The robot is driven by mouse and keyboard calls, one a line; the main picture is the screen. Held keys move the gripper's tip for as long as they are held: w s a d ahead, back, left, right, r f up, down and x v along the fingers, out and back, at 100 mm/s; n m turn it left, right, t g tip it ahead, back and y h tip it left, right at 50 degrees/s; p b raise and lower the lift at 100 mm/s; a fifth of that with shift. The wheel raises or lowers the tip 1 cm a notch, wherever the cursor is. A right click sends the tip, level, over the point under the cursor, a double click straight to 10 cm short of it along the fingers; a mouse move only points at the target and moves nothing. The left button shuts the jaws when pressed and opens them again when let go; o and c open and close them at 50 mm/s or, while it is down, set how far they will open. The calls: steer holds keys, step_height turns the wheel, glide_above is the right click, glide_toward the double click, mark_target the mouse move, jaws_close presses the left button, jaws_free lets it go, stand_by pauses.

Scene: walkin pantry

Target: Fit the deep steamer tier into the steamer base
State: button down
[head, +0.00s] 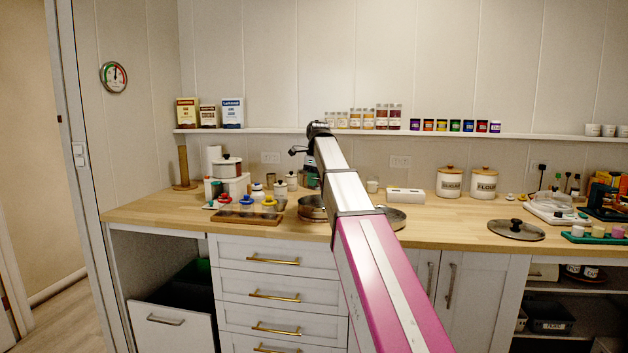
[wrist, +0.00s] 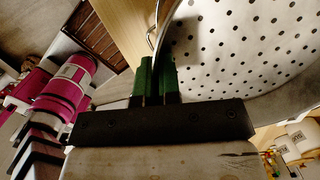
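The deep steamer tier (wrist: 255,45) is a round metal vessel with a perforated floor, filling the upper right of the wrist view. A wire handle shows at its left rim. My gripper (wrist: 155,65) has two green fingers close together at that rim. They appear shut on its thin wall; the contact is partly hidden. In the head view, my arm hides the gripper. A round metal vessel (head: 313,207) shows left of my arm, and round metal (head: 392,217) shows to its right. I cannot tell for certain which is the steamer base.
A dark-knobbed lid (head: 516,230) lies on the counter to the right. Two white canisters (head: 450,182) and a white box (head: 405,195) stand behind. A wooden tray (head: 244,217) with small cups lies left. Wooden counter (head: 450,218) is clear between my arm and the lid.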

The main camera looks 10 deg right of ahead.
mark_target(313, 209)
steer(key=shift+f, duration=3.2)
steer(key=shift+f, duration=0.65)
steer(key=c, duration=1.2)
jaws_free()
steer(key=shift+c, duration=0.2)
steer(key=r, duration=0.7)
steer(key=d+r, duration=0.1)
steer(key=r, duration=0.2)
steer(key=shift+s+r, duration=0.3)
steer(key=shift+s, duration=0.1)
steer(key=shift+r, duration=0.1)
